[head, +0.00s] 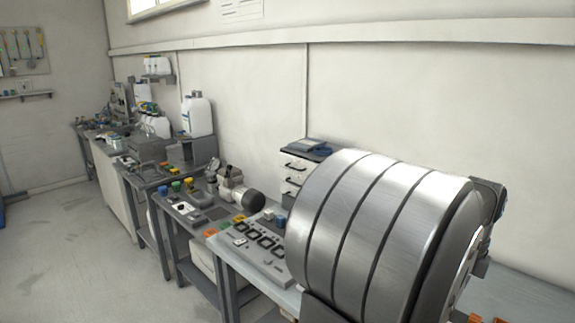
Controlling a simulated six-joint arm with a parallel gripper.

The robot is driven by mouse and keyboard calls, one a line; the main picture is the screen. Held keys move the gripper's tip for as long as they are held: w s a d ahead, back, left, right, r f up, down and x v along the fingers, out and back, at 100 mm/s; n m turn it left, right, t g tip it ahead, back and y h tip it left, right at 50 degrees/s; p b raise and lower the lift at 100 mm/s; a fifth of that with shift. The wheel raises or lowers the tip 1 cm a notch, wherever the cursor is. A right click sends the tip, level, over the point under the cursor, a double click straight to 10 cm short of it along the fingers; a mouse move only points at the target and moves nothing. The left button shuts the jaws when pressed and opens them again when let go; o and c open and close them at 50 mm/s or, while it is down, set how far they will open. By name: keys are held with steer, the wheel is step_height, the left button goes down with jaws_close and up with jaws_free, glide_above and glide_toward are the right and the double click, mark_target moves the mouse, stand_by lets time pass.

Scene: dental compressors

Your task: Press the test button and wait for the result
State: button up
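I cannot make out a button that is clearly the test button. A grey panel or tray (266,262) with several black openings lies on the near bench, left of a large ribbed metal cylinder. Small blue and white blocks (268,215) stand at its back edge. On the bench farther left, a dark plate with a small white piece (181,207) lies near blue, green and yellow caps (176,186); they are too small to tell if they are buttons. My gripper is not seen in the head view.
The large metal cylinder (365,230) fills the right foreground and hides part of the near bench (262,283). A motor-like unit (236,190) sits on the middle bench. A drawer unit (297,165) stands against the wall. The floor (75,245) at left is clear.

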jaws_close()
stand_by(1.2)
